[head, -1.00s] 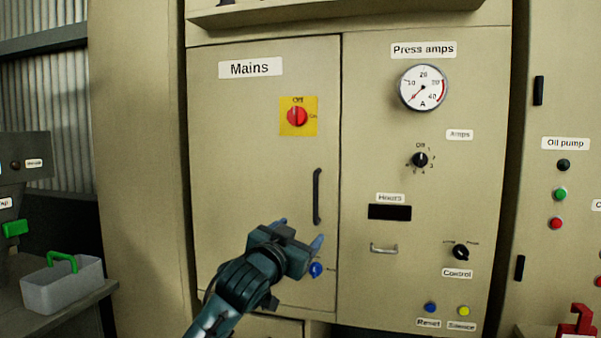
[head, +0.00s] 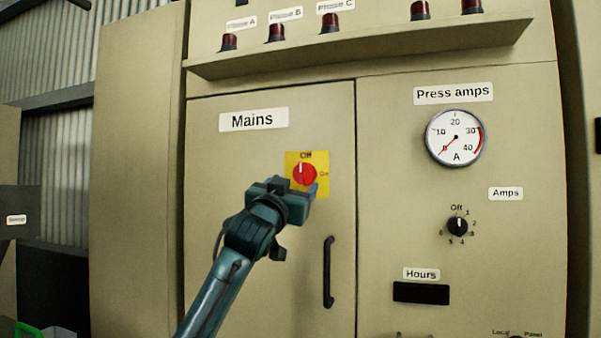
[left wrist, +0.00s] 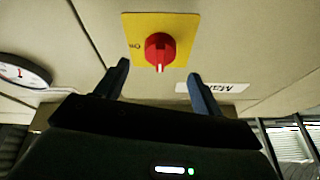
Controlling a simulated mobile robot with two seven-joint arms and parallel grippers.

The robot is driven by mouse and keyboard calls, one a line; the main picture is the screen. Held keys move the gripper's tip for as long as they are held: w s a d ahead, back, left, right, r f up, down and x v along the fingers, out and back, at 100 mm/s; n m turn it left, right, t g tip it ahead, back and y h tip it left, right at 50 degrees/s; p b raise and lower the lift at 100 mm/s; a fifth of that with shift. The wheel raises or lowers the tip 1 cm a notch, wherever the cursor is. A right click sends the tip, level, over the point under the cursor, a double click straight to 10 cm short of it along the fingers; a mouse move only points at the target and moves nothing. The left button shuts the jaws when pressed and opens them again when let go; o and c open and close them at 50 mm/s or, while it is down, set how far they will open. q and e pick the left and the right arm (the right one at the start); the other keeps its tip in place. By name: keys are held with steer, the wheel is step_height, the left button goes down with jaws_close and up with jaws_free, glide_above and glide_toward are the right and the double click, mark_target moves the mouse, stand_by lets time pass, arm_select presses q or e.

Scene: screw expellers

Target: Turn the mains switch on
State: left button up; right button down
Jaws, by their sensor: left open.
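The mains switch (head: 304,174) is a red rotary knob on a yellow plate (head: 321,160), below the Mains label on a beige cabinet door. Its white mark points up at Off; On is to the right. My left gripper (head: 294,184) is just in front of the plate's lower part and hides some of it. In the left wrist view the knob (left wrist: 160,50) shows upside down, beyond and between the two spread fingers (left wrist: 158,88). The fingers are open and empty, and appear apart from the knob. My right gripper is not in view.
A black door handle (head: 328,272) stands out below right of the switch. A ledge (head: 360,47) with several dark red lamps juts out above. The Press amps gauge (head: 455,137) and Amps selector (head: 457,226) are on the right panel.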

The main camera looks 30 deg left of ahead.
mark_target(301, 176)
arm_select(q)
steer(key=p+x, duration=0.1)
steer(key=x, duration=0.4)
steer(key=shift+w+r, duration=0.1)
steer(key=shift+w, duration=0.2)
steer(key=shift+c, duration=0.2)
steer(key=c, duration=1.3)
